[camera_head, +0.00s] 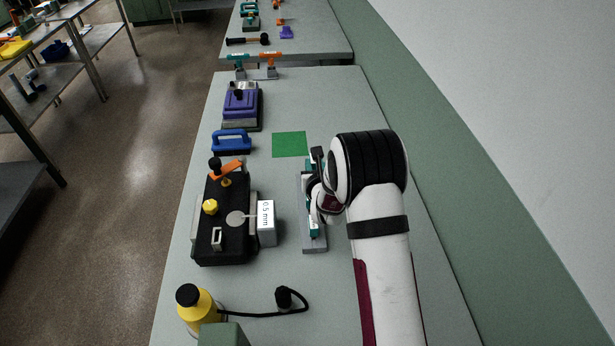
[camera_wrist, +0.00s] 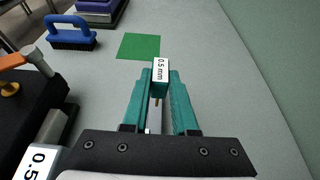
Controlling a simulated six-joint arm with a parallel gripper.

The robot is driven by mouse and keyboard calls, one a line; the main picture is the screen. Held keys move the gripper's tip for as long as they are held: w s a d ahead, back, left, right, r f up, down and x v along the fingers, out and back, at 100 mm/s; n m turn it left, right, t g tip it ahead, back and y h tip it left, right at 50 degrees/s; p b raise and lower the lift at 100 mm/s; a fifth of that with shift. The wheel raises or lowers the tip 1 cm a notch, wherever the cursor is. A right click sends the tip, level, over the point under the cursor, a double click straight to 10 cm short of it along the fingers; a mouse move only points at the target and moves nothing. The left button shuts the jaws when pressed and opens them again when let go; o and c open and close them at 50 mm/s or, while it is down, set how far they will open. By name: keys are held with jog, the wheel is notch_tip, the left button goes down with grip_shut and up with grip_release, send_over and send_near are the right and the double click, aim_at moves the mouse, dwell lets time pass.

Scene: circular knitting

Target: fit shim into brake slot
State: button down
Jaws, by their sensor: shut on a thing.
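In the head view my wrist hides most of the gripper. A black fixture (camera_head: 228,240) with a yellow knob (camera_head: 210,207) and an orange lever (camera_head: 231,169) stands left of the gripper. A grey block (camera_head: 266,235) labelled "0.5 mm" is on its right side. I cannot tell which opening is the brake slot.
A long grey bar (camera_head: 314,245) lies under my gripper. A green square (camera_head: 290,144) and a blue-handled brush (camera_head: 231,142) are farther back, before a purple device (camera_head: 241,103). A yellow bottle (camera_head: 196,305) and a black cord (camera_head: 262,314) are at the front. Table right of my arm is clear.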

jog(key=f, duration=0.1)
jog(key=a+f, duration=0.1)
jog(key=f, duration=0.1)
jog(key=w+f, duration=0.1)
jog(key=shift+a+f, duration=0.35)
jog(key=shift+a, duration=0.05)
jog(key=shift+f, duration=0.3)
jog(key=c, duration=0.7)
grip_release()
jog(key=shift+s+r, duration=0.1)
